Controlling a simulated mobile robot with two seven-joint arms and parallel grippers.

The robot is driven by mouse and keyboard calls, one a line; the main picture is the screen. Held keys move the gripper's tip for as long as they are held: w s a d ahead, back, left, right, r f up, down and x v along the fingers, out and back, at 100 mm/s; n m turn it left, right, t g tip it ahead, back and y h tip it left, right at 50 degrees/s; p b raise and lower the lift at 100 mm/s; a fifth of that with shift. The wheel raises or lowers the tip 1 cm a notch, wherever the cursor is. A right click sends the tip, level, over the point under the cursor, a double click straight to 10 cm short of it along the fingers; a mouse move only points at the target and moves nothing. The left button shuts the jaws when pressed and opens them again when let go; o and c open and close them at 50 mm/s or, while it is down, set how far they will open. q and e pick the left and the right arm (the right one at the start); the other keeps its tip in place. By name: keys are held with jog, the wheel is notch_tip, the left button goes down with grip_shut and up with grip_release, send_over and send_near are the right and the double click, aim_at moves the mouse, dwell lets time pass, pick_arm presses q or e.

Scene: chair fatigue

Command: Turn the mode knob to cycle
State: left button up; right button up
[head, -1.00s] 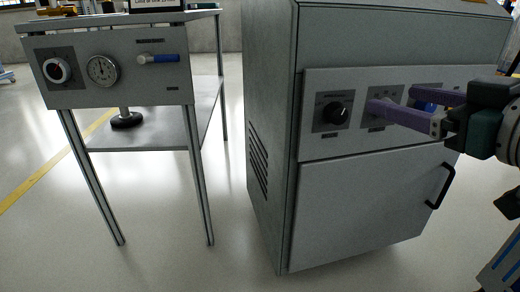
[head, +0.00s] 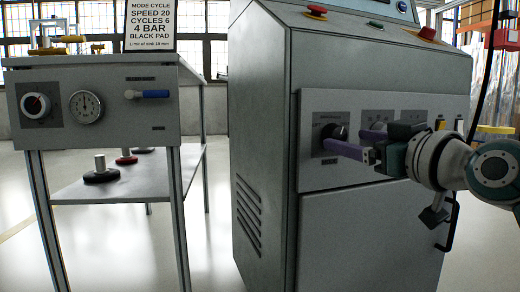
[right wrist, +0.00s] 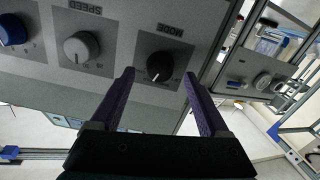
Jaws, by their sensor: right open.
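The mode knob (head: 340,132) is a black knob on a dark plate at the left of the grey cabinet's front panel. In the right wrist view the mode knob (right wrist: 160,66) sits under the label MODE, which appears upside down. A small pale mark shows on its lower edge there; the setting words are too small to read. My right gripper (head: 342,140) is open, its purple fingers in front of the knob. In the wrist view its fingertips lie left and right of the knob with gaps, not touching it. My left gripper is out of view.
A grey speed knob (right wrist: 81,48) and a blue knob (right wrist: 13,30) are beside it. A sign (head: 150,24) reads MODE CYCLE, SPEED 20, CYCLES 6, 4 BAR, BLACK PAD. A red button (head: 317,11) is on the cabinet top.

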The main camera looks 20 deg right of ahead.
aim_at(335, 135)
jog(key=shift+w+b, duration=0.45)
jog(key=shift+w, duration=0.85)
grip_shut()
